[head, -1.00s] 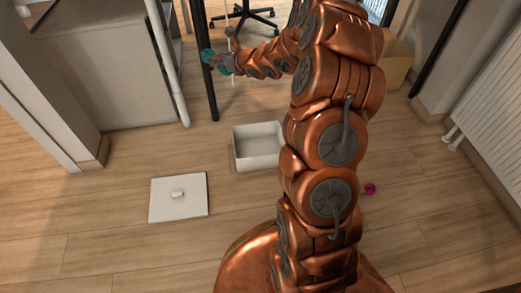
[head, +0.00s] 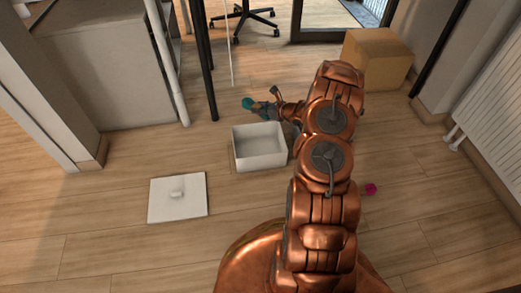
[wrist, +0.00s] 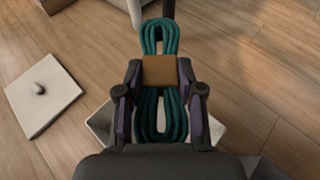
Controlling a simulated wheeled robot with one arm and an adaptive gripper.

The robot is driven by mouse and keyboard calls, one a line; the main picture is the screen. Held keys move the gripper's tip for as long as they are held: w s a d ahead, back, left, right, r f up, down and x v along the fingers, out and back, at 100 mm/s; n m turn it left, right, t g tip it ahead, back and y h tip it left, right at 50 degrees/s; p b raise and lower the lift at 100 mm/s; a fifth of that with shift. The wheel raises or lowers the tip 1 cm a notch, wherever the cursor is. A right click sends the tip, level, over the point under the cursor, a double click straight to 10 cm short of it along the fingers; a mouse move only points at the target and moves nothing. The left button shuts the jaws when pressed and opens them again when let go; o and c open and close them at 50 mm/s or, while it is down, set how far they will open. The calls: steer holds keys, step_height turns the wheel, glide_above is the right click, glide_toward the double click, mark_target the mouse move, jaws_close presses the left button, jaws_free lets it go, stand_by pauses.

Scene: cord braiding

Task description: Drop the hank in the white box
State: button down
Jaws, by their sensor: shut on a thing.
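The hank is a looped teal cord bundle with a brown band around its middle, clear in the wrist view (wrist: 158,38). My gripper (wrist: 160,92) is shut on the hank, its fingers on either side near the band. In the head view, my gripper (head: 265,107) and the teal hank (head: 248,103) appear just beyond the far rim of the white box (head: 259,164). The white box is open-topped and looks empty inside where visible. In the wrist view, parts of the white box (wrist: 103,119) show behind the gripper, which hides most of it.
A square white lid with a knob (head: 165,205) lies on the floor left of the box. A cardboard box (head: 378,60) stands at the back right. A small magenta object (head: 370,189) lies right of my arm. A dark post (head: 204,70) stands behind the box.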

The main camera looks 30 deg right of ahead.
step_height(320, 180, down, 10)
steer(key=s+b, duration=0.2)
steer(key=shift+s+d, duration=0.15)
steer(key=shift+d, duration=0.15)
steer(key=shift+f, duration=0.1)
steer(key=c, duration=0.7)
jaws_free()
steer(key=shift+o, duration=0.2)
steer(key=v, duration=1.2)
steer(key=shift+d, duration=0.2)
